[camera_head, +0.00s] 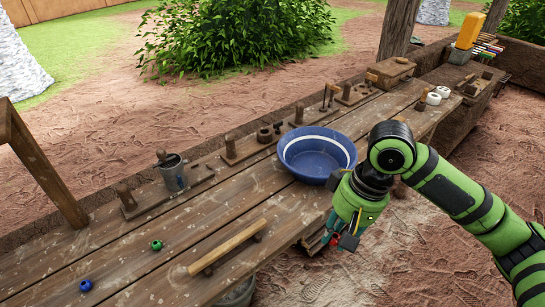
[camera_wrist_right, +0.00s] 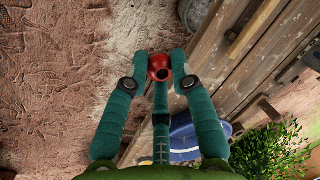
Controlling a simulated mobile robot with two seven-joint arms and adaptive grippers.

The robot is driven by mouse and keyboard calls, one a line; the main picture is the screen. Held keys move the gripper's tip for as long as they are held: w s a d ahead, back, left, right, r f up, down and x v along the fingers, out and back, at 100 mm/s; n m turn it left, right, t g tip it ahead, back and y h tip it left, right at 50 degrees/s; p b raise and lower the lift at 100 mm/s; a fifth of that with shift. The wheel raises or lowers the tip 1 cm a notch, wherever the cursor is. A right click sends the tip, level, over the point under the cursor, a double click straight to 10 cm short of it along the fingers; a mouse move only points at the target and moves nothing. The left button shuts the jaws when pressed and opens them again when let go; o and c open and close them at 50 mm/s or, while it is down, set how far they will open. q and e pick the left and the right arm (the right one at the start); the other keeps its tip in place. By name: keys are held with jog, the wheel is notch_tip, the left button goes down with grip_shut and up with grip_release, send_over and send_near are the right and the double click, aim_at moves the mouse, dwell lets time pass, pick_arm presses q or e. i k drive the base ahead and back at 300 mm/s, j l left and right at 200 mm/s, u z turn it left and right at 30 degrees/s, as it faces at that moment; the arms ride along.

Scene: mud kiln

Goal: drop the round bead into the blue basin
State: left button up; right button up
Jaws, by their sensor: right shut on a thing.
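The round bead (camera_wrist_right: 160,62) is red and sits between the fingertips of my right gripper (camera_wrist_right: 160,75) in the right wrist view. In the head view my right gripper (camera_head: 335,238) hangs past the near edge of the wooden bench, right of and nearer than the basin; the bead is mostly hidden there. The blue basin (camera_head: 317,157) stands on the bench, with a pale band inside, and looks empty. Part of the basin (camera_wrist_right: 184,138) also shows in the right wrist view, apart from the bead. My left gripper is not in view.
The bench (camera_head: 130,275) carries a green bead (camera_head: 157,244), a blue bead (camera_head: 86,286) and a wooden bar (camera_head: 228,247) on the near side. A metal mug (camera_head: 172,175) stands left of the basin. Wooden tool blocks line the far edge.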

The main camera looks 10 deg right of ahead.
aim_at(333, 165)
jog(key=i+l+u, duration=0.2)
jog(key=l+u, duration=0.15)
jog(key=l, duration=0.2)
jog(key=i+l+u, duration=0.1)
jog(key=l+u, duration=0.2)
jog(key=l, duration=0.3)
jog(key=i+l+u, duration=0.1)
jog(key=l+u, duration=0.25)
jog(key=l, duration=0.7)
